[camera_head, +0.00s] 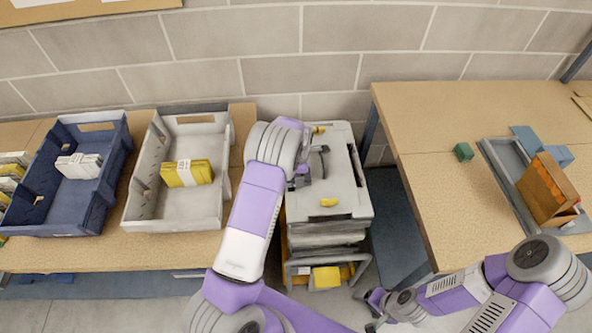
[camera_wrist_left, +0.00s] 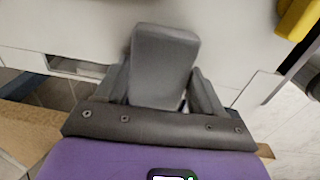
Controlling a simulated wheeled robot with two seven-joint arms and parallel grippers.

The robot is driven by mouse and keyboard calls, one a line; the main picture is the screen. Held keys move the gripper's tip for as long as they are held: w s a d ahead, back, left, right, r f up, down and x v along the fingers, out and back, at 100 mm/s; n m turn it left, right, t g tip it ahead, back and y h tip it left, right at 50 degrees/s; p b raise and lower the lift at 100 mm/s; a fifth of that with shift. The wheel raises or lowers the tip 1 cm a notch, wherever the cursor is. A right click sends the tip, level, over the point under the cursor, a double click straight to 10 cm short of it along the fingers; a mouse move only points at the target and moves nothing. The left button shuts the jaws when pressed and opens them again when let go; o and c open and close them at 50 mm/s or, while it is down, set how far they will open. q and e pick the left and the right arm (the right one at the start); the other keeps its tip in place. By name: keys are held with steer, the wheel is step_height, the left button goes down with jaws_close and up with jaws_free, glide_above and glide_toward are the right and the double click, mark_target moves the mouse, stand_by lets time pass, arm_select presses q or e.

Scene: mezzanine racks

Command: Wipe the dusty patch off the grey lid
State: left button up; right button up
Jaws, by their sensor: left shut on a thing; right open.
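The grey lid (camera_head: 342,188) tops a stack between the two benches, with yellow clips on it. My left arm reaches across its left side. My left gripper (camera_head: 299,180) is low over the lid, partly hidden by its own wrist. In the left wrist view it is shut on a grey block (camera_wrist_left: 165,60), with the pale lid surface (camera_wrist_left: 85,30) behind it. I cannot tell whether the block touches the lid. A dark grey shape shows beside the gripper; I cannot make out a dusty patch for certain. My right gripper (camera_head: 373,311) is open and empty, low near the right bench.
A blue crate (camera_head: 103,190) and a grey crate (camera_head: 139,190) with banded bundles stand on the left bench (camera_head: 60,257). The right bench (camera_head: 450,115) holds a green cube (camera_head: 463,152), a grey tray (camera_head: 497,163) and a brown box (camera_head: 545,190). A block wall closes the back.

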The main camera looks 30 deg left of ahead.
arm_select(q)
steer(key=shift+s+d, duration=0.45)
steer(key=shift+s, duration=0.25)
step_height(320, 180, up, 3)
steer(key=shift+f+p, duration=0.1)
steer(key=shift+p, duration=0.7)
steer(key=shift+r+p, duration=0.55)
steer(key=shift+r, duration=0.15)
steer(key=shift+r+p, duration=1.35)
steer(key=shift+r, duration=0.65)
arm_select(e)
steer(key=shift+s+d+r, duration=0.1)
steer(key=shift+s+r, duration=0.1)
steer(key=shift+r, duration=0.7)
steer(key=shift+s+d+r, duration=0.1)
steer(key=shift+s+r, duration=0.05)
steer(key=shift+r, duration=0.8)
steer(key=shift+s+r, duration=0.2)
steer(key=shift+r, duration=0.7)
